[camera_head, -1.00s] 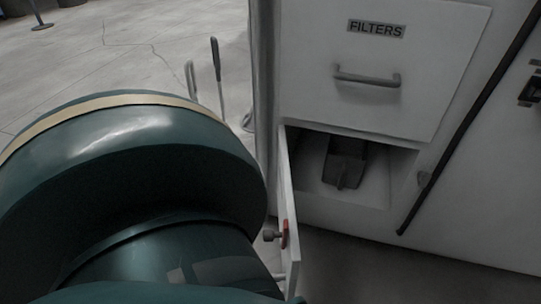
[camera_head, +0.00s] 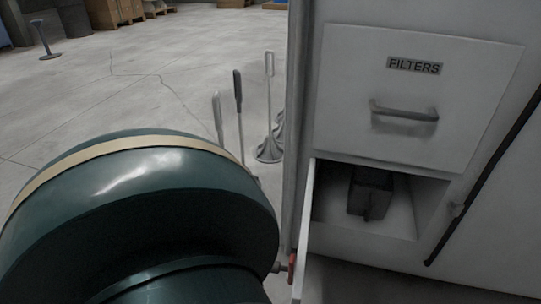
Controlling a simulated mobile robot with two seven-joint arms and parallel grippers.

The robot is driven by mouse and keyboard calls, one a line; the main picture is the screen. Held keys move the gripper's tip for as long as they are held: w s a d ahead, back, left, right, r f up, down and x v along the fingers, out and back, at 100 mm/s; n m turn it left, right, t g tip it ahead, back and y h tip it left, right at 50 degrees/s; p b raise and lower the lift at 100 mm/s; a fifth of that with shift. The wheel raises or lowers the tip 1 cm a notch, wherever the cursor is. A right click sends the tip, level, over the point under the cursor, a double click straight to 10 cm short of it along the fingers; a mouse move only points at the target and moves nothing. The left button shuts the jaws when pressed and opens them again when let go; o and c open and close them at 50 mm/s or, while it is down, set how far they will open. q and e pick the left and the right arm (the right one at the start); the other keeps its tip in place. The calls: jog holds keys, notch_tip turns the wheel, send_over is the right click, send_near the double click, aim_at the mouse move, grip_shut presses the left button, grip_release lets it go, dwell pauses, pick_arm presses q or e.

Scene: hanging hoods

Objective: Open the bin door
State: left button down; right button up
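The bin door (camera_head: 303,235) is a pale panel hinged at the left side of a low opening in the white cabinet. It stands swung outward, seen nearly edge-on, with a red and grey knob (camera_head: 291,268) on its outer side. The open bin compartment (camera_head: 400,213) shows a dark box-shaped object (camera_head: 370,193) inside. My large dark green arm link fills the lower left and ends close to the knob. Neither gripper shows, and whether one touches the door is hidden.
A drawer labelled FILTERS (camera_head: 415,100) with a grey handle is shut above the compartment. A black hose (camera_head: 490,165) runs down the cabinet's right. Stands with grey bases (camera_head: 268,150) are on the floor left of the cabinet. Open concrete floor lies further left.

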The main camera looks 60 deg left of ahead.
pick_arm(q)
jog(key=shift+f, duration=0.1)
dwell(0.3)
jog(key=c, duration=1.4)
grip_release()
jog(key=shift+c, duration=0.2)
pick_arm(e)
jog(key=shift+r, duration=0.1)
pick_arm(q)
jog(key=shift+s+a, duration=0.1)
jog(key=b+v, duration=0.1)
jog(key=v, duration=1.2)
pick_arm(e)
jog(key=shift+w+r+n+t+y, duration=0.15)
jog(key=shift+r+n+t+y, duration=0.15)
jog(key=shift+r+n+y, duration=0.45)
